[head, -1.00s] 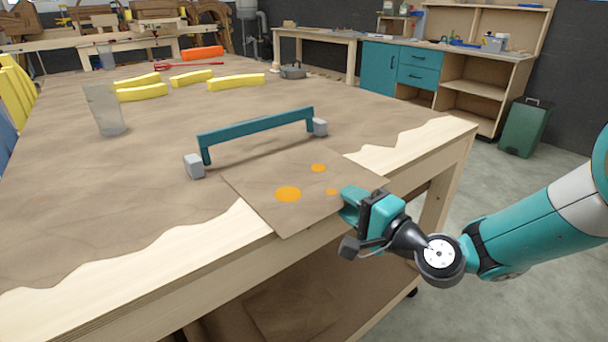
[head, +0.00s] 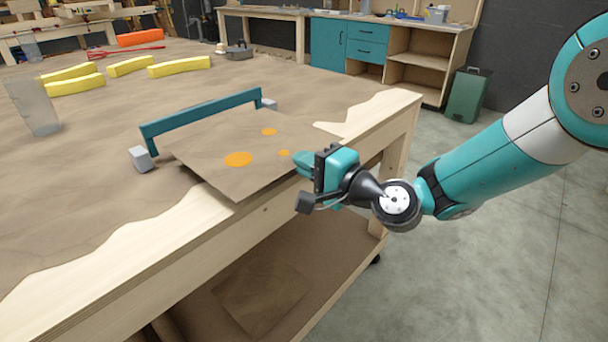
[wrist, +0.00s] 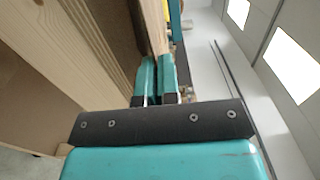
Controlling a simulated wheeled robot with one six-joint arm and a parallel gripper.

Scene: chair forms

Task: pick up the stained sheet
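The stained sheet (head: 215,140), brown with orange spots, is at the table's front edge in the head view. Its near edge stands off the table, with a dark gap under its left side. My gripper (head: 301,162) is at its right corner, its fingers closed on that edge. The fingertips are partly hidden in the head view.
A teal bar with grey feet (head: 205,112) stands right behind the sheet. A clear cup (head: 35,105), several yellow curved pieces (head: 180,66) and an orange piece (head: 139,38) are farther back on the paper-covered table (head: 70,215). Floor to the right is open.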

